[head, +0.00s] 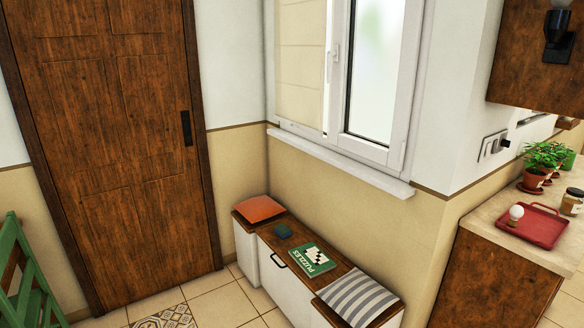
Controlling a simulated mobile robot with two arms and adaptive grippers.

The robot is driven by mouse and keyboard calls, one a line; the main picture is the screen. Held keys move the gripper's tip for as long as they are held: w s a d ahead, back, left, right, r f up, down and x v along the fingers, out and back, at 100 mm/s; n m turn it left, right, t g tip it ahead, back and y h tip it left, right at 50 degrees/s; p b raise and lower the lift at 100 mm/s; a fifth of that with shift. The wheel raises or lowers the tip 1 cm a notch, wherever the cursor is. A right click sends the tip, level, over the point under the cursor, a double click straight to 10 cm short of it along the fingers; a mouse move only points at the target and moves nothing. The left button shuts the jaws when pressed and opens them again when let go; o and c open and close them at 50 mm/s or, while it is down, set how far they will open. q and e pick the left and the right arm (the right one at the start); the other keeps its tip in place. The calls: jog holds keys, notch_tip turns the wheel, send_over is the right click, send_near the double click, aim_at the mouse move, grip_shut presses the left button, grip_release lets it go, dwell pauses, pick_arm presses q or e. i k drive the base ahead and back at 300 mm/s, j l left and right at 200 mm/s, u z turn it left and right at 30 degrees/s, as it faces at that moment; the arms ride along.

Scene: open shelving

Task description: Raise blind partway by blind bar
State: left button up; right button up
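A cream blind (301,65) with faint horizontal seams covers the left part of the window at the upper middle of the head view. It hangs down nearly to the white window sill (340,160). A thin pale strip, which looks like the blind bar (301,128), runs along its lower edge just above the sill. The blind's top is outside the picture. To its right is an uncovered window pane (375,70) in a white frame with a handle (333,62). Neither of my grippers is in view.
A low bench (283,261) stands below the window, bearing an orange cushion (260,208), a puzzle book (312,260) and a striped cushion (356,297). A counter (500,220) with plants and a red tray (533,225) is at right. A green chair (25,280) is at left.

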aim_at(297, 107)
jog(key=i+j+u, duration=0.15)
jog(key=i+u, duration=0.3)
jog(key=i, duration=0.2)
jog(key=i+u, duration=0.45)
jog(key=i, duration=0.2)
jog(key=i+z, duration=0.35)
jog(key=i+j+z, duration=0.1)
jog(key=i+z, duration=0.25)
jog(key=i, duration=0.25)
